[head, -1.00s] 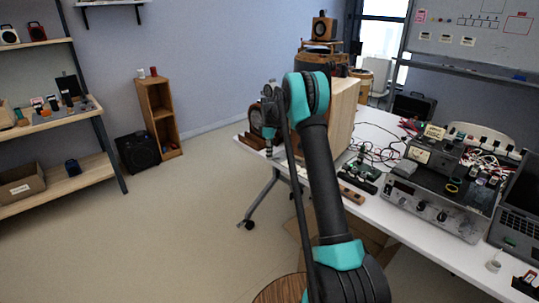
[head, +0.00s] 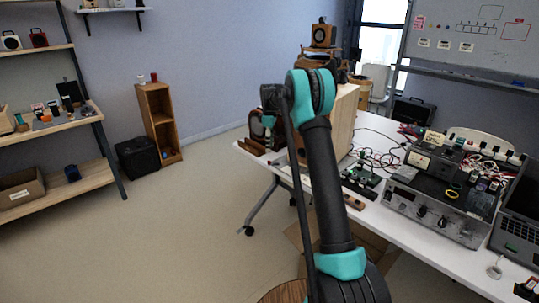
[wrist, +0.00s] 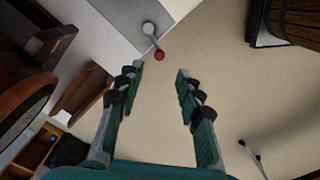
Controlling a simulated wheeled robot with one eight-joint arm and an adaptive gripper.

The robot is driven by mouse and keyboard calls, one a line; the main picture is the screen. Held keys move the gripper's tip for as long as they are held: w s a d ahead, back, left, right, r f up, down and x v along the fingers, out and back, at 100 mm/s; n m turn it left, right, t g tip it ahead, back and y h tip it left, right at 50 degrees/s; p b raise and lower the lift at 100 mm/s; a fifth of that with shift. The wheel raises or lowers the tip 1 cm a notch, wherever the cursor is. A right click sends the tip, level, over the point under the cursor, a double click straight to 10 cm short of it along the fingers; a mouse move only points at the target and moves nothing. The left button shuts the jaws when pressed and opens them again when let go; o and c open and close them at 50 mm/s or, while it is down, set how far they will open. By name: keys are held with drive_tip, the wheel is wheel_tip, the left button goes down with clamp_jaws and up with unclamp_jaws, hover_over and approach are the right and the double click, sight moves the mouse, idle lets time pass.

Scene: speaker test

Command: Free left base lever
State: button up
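A small lever (wrist: 153,41) with a pale round end and a red knob (wrist: 159,56) shows at the upper middle of the wrist view. It sits at the corner of a grey surface, with the floor behind the knob. My gripper (wrist: 158,74) is open and empty, its two fingers wide apart. The red knob appears just beyond the fingertips, in line with the gap, and neither finger touches it in the picture. The depth between them is hard to judge. In the head view my arm hides most of this area, and I cannot make out the lever there.
A pale wooden cabinet (head: 345,118) stands on the white table (head: 425,238) behind my arm. An electronics unit (head: 440,210) and a laptop (head: 519,220) are to the right. Brown wooden parts (wrist: 22,80) lie close left of my gripper. Open floor (head: 180,230) spreads to the left.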

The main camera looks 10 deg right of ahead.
drive_tip(key=shift+r, duration=1.7)
drive_tip(key=s+d+r+m+t, duration=0.15)
drive_tip(key=s+m, duration=0.25)
drive_tip(key=s, duration=0.9)
drive_tip(key=s+d+m+t, duration=0.1)
drive_tip(key=s+d+m, duration=0.25)
drive_tip(key=s, duration=0.95)
drive_tip(key=s+f+m+t, duration=0.1)
drive_tip(key=s+f+m, duration=0.2)
drive_tip(key=s, duration=0.9)
drive_tip(key=s+d+f+m, duration=0.1)
drive_tip(key=s+f+m, duration=0.2)
drive_tip(key=s, duration=0.9)
wheel_tip(320, 180, down, 4)
drive_tip(key=shift+s+r+m+t, duration=0.15)
drive_tip(key=shift+s+m+t, duration=0.2)
